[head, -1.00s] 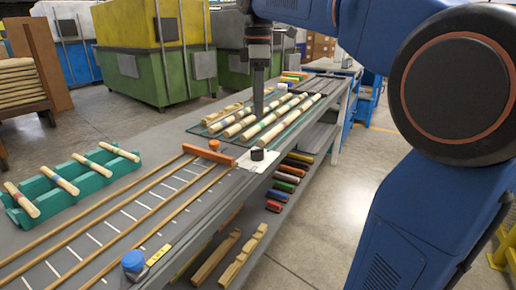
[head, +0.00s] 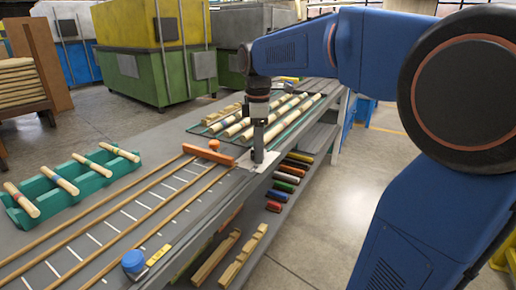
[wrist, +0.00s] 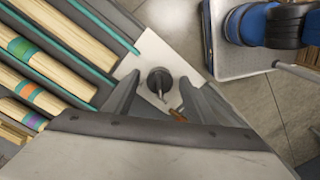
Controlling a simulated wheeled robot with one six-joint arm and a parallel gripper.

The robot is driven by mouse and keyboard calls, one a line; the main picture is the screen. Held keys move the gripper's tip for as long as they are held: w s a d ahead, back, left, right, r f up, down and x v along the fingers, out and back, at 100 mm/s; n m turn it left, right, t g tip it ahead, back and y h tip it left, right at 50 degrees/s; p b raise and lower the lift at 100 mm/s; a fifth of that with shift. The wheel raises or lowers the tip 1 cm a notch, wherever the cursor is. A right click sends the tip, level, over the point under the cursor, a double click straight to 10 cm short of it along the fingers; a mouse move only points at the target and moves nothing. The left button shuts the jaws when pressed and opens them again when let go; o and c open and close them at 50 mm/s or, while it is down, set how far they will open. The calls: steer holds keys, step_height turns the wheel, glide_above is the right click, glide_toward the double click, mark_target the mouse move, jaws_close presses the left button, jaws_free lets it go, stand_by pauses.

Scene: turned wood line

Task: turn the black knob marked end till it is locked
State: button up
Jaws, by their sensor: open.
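The black knob (wrist: 159,79) shows in the wrist view on a white plate (wrist: 150,48) at the bench edge. It has a small light-coloured pointer or mark on its lower side; I cannot read any label. My gripper (wrist: 160,95) is open, with one finger on each side of the knob and a gap to it. In the head view my gripper (head: 259,158) points down over the white plate (head: 245,165) and hides the knob. A small brass-coloured piece (wrist: 177,115) shows beside the right finger.
An orange block (head: 208,154) lies across the wooden rails beside the plate. A blue knob (head: 133,261) sits at the near bench end. Turned wood pieces (head: 240,125) lie behind the gripper. A teal rack (head: 40,190) stands at left. Coloured pieces (head: 285,177) lie on a lower shelf.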

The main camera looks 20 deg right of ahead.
steer(key=c, duration=1.1)
steer(key=shift+o, duration=0.3)
steer(key=shift+m, duration=0.3)
steer(key=m, duration=0.3)
steer(key=shift+m, duration=0.3)
steer(key=m, duration=0.9)
steer(key=shift+a, duration=0.1)
steer(key=m, duration=0.4)
steer(key=shift+m, duration=0.3)
